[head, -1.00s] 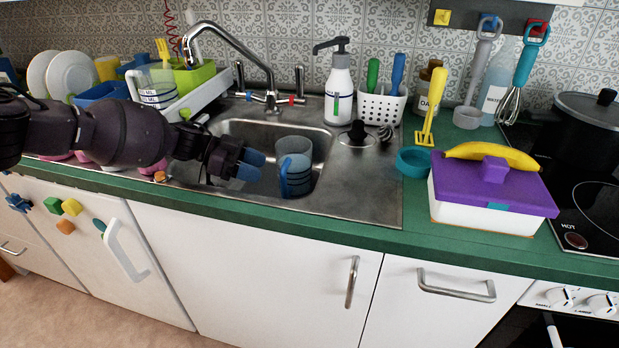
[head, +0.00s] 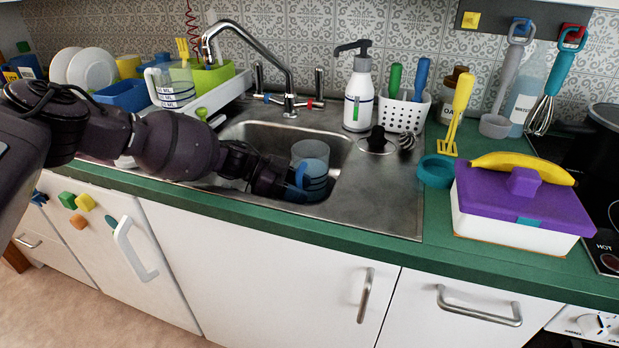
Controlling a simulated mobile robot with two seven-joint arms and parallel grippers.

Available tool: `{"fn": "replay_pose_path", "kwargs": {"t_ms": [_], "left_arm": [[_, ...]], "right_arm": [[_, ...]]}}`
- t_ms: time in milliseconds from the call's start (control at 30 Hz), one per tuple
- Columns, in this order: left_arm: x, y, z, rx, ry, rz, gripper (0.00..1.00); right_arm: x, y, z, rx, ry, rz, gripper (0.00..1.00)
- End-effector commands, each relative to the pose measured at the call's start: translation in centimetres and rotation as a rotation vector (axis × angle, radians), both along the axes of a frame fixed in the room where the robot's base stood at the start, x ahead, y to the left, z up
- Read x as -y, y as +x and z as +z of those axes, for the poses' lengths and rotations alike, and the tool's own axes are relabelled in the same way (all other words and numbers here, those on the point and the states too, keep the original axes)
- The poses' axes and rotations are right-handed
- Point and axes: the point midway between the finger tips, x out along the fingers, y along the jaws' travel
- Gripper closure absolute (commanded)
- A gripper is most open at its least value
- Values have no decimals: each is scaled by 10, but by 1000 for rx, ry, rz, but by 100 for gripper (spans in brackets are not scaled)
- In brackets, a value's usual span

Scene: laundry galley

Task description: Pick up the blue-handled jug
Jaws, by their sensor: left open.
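The blue-handled jug (head: 312,156) is a clear measuring jug with dark marks, standing in the sink basin. Its handle side faces my left gripper (head: 297,180). The gripper is open and reaches in low from the left, with its blue fingertips at the handle. The fingers overlap the handle in this view, so I cannot tell whether they touch it or are around it. The lower part of the jug is partly hidden by the gripper. My right gripper is not in view.
A white-handled jug (head: 173,86) stands in the dish rack at the left. The tap (head: 262,50) arches behind the basin. A soap bottle (head: 358,95) and a utensil holder (head: 403,110) stand behind the sink. A purple-lidded box (head: 522,205) with a banana is at the right.

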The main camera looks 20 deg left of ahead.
Motion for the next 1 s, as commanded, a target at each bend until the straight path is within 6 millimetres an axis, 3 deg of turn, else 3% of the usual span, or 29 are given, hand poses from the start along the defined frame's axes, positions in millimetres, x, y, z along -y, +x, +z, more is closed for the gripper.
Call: {"fn": "replay_pose_path", "kwargs": {"t_ms": [133, 433, 867, 1000], "left_arm": [[-1, 0, 2, 2, 0, 0, 54], [-1, 0, 2, 1, 0, 1, 100], [-1, 1, 4, 5, -1, 0, 100], [-1, 1, 14, 8, -2, 1, 100]], "right_arm": [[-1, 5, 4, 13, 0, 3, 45], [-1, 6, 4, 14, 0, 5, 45], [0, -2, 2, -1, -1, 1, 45], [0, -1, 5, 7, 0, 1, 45]]}}
